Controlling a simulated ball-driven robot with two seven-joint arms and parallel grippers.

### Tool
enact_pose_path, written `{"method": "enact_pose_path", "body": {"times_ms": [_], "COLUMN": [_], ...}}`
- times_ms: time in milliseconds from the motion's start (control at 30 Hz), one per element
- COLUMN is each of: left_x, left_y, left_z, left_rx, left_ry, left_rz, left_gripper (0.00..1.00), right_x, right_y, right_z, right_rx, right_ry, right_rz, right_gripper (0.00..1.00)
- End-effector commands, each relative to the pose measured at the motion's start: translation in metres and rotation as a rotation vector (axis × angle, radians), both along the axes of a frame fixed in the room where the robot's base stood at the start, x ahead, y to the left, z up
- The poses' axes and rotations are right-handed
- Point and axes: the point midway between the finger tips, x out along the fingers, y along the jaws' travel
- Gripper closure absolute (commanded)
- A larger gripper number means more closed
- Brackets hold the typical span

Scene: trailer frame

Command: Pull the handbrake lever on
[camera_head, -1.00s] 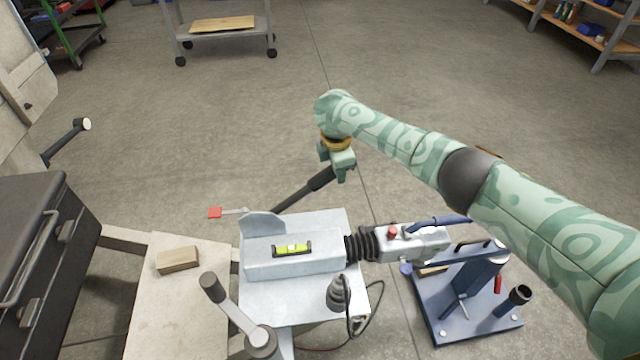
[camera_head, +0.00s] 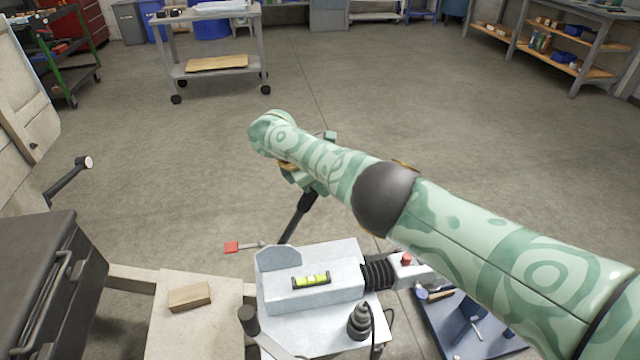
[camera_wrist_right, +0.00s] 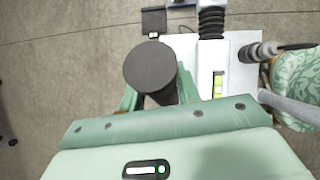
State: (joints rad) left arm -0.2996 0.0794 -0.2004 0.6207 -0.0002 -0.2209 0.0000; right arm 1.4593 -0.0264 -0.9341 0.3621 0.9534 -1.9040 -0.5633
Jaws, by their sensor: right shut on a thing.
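The handbrake lever (camera_head: 292,222) is a dark bar with a black grip. It rises steeply from beside the upright plate on the light grey drawbar housing (camera_head: 335,290). My right gripper (camera_head: 308,186) is at its upper end, partly hidden behind my right arm. In the right wrist view the round black end of the grip (camera_wrist_right: 150,72) sits between the two green fingers, and the gripper (camera_wrist_right: 168,98) is shut on it. The lever's lower pivot is hidden behind the plate. My left gripper is not in view.
A yellow-green spirit level (camera_head: 311,281) lies on the housing, beside black bellows (camera_head: 379,275). A crank handle (camera_head: 248,318) stands in front. A wood block (camera_head: 189,297) and black box (camera_head: 40,275) are at left. A blue stand (camera_head: 465,330) is at right.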

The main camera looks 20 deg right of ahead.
Motion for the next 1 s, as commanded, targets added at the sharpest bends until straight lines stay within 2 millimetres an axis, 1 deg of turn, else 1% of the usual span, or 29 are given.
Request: {"method": "enact_pose_path", "body": {"times_ms": [33,267,300,333,367,633,733,867,1000], "left_x": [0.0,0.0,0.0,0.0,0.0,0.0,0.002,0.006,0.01], "left_y": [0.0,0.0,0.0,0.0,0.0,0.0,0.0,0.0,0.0], "left_z": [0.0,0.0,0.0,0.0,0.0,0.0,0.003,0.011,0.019], "left_rx": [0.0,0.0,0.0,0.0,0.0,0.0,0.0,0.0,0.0], "left_ry": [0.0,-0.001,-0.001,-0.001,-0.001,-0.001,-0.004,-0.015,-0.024], "left_rz": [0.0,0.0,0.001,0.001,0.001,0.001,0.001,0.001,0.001], "left_gripper": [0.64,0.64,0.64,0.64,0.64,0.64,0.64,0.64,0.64], "right_x": [0.001,0.001,0.001,0.001,0.001,0.0,0.0,-0.001,-0.003], "right_y": [0.003,0.003,0.003,0.003,0.003,0.002,0.005,0.018,0.037], "right_z": [0.001,0.001,0.001,0.001,0.001,0.001,0.008,0.032,0.066], "right_rx": [0.005,0.006,0.006,0.006,0.006,0.004,0.004,0.005,0.005], "right_ry": [-0.005,-0.005,-0.005,-0.005,-0.004,-0.003,-0.004,-0.006,-0.008], "right_rz": [0.003,0.004,0.004,0.004,0.004,0.002,0.002,0.004,0.005], "right_gripper": [1.0,1.0,0.56,0.48,0.46,0.46,0.46,0.46,0.46]}}
